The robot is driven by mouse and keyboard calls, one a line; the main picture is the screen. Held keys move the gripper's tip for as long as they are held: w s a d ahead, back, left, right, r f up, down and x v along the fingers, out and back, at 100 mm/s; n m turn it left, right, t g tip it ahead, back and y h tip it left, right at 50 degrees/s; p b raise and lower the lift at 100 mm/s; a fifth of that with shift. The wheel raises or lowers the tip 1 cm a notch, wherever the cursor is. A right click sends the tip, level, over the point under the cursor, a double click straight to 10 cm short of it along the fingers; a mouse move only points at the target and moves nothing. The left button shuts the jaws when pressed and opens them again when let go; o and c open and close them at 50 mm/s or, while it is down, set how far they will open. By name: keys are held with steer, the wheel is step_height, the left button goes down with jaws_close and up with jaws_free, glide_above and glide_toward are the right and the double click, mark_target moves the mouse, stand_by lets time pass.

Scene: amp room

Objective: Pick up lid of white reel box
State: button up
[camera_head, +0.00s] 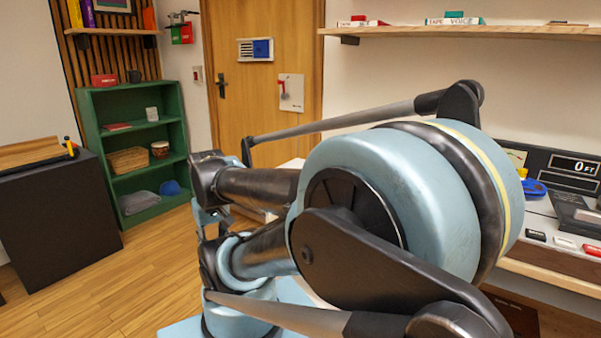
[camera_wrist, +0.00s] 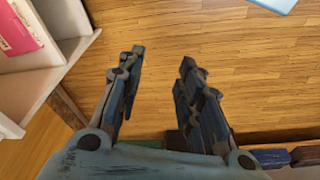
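My gripper (camera_wrist: 161,62) shows in the wrist view with its two dark fingers apart. It is open, with nothing between the fingers, and bare wooden floor (camera_wrist: 240,70) lies behind the gap. In the head view my arm fills the middle, and the gripper cannot be made out. I cannot pick out a white reel box or its lid for certain in either view. My arm hides much of the desk area.
A pink-red item (camera_wrist: 20,28) sits on a pale surface at the wrist view's left. A desk (camera_head: 545,207) with a console stands at right in the head view. A green shelf unit (camera_head: 125,170) and black cabinet (camera_head: 60,220) stand left. Floor between them and my arm is clear.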

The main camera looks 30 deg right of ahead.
steer(key=shift+o, duration=0.8)
steer(key=shift+w+d, duration=0.1)
steer(key=w+d+r+m, duration=1.2)
steer(key=w+r+m, duration=0.1)
steer(key=r+m, duration=0.25)
steer(key=w+d+r+m, duration=0.3)
steer(key=d+m, duration=0.1)
steer(key=d, duration=0.2)
steer(key=w+d+r+m, duration=0.2)
steer(key=w+d+m, duration=0.15)
steer(key=d, duration=0.25)
steer(key=w+d+r+m+g, duration=0.1)
steer(key=w+d+m, duration=0.1)
steer(key=d+m, duration=1)
steer(key=d+f+n, duration=0.1)
steer(key=f, duration=0.2)
steer(key=f+n, duration=0.1)
steer(key=f, duration=0.3)
steer(key=d+f+n, duration=0.1)
steer(key=f, duration=0.2)
steer(key=shift+w+d+f+y, duration=0.3)
steer(key=shift+w+d+f, duration=0.15)
steer(key=shift+w+f, duration=0.1)
steer(key=shift+f, duration=1.1)
steer(key=shift+w+f, duration=0.15)
steer(key=shift+f, duration=1.1)
